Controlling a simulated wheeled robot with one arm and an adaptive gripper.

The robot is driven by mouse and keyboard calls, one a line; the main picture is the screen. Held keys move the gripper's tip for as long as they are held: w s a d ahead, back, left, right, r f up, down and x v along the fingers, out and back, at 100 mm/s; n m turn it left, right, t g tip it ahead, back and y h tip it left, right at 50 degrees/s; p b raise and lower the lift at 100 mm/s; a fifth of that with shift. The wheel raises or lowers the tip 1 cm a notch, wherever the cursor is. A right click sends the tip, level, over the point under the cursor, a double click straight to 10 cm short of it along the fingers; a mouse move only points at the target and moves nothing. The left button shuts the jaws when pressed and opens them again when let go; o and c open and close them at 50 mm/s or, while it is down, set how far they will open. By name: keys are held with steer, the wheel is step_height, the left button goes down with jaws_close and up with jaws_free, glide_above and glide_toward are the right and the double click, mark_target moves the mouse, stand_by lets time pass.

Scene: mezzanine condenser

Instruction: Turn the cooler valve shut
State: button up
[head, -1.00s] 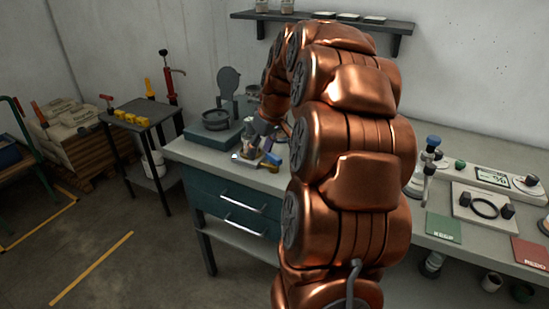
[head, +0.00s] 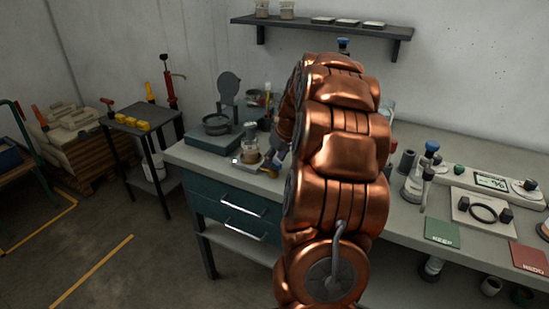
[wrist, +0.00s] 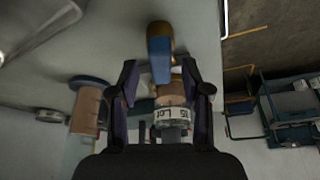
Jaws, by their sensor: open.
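A small brass piece with a blue lever, which looks like the cooler valve (wrist: 159,58), lies ahead of my gripper (wrist: 159,70) in the wrist view. My gripper is open, its two dark fingers on either side of the view and nothing clamped. The lever lines up with the gap between the fingertips; I cannot tell whether they straddle it or are still apart from it. In the head view my gripper (head: 278,157) is low over the left end of the bench, beside a small glass jar (head: 250,151). My arm hides part of this area.
A labelled vessel with tan contents (wrist: 172,97) shows between the fingers, and a tan cylinder with a blue top (wrist: 91,102) stands to the left. The bench (head: 405,220) also holds a green card (head: 442,230) and a blue-capped bottle (head: 417,180). Open floor lies left of the bench.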

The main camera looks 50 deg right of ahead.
steer(key=shift+w+f, duration=0.1)
steer(key=shift+f, duration=0.2)
steer(key=shift+c, duration=0.2)
jaws_close()
